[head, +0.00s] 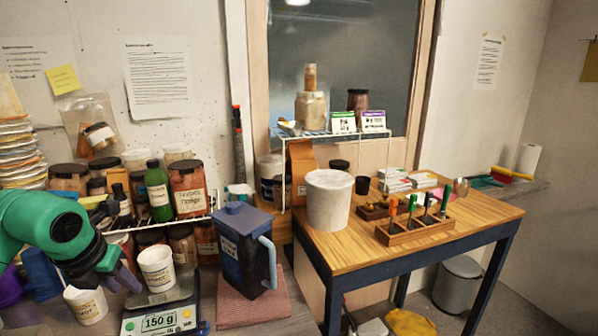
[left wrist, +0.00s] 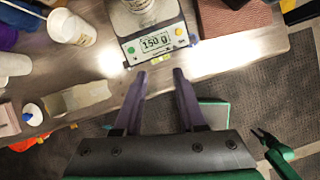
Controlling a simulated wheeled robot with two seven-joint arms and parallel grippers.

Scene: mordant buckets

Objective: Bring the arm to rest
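My left gripper (head: 128,283) is at the left of the head view, beside the white cup (head: 157,268) on the scale (head: 160,318). In the left wrist view its two purple fingers (left wrist: 160,74) are spread apart with nothing between them, pointing toward the front of the scale (left wrist: 160,42). The scale's display reads 150 g. My right gripper (left wrist: 261,134) shows small and dark at the lower right of the left wrist view, with its jaws apart and nothing visible in them. It is not in the head view.
A blue lidded jug (head: 243,245) stands on a reddish mat (head: 255,308) right of the scale. Another white cup (head: 86,304) is near my left gripper. Jars crowd a wire shelf behind. A white bucket (head: 330,200) stands on the wooden table (head: 350,250).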

